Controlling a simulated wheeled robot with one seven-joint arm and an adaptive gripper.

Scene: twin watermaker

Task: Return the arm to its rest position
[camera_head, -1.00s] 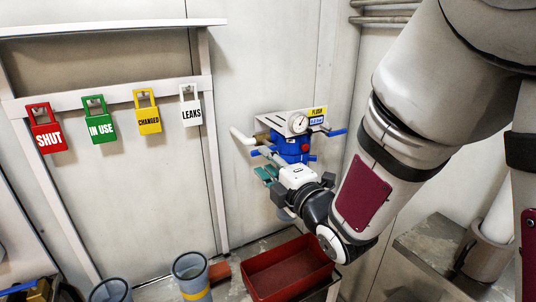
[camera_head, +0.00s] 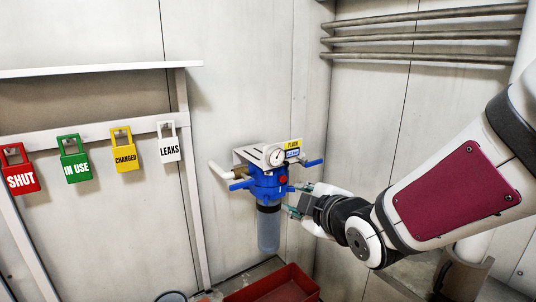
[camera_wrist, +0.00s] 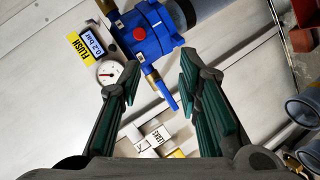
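My gripper (camera_head: 294,201) is just right of the blue filter housing (camera_head: 268,182) in the head view, with my arm reaching in from the right. In the wrist view my gripper (camera_wrist: 158,78) shows two green-padded fingers spread apart with nothing between them. The blue filter head (camera_wrist: 143,36) lies beyond the fingertips there, and a blue lever handle (camera_wrist: 165,93) shows in the gap between them. A clear bowl (camera_head: 268,230) hangs under the filter head. I cannot tell exactly how far the fingers are from the filter.
A pressure gauge (camera_head: 276,157) and a yellow FLUSH label (camera_head: 293,143) sit above the filter. Red, green, yellow and white tags (camera_head: 169,148) hang on a rail at left. A red bin (camera_head: 290,284) stands below. Pipes (camera_head: 420,37) run along the right wall.

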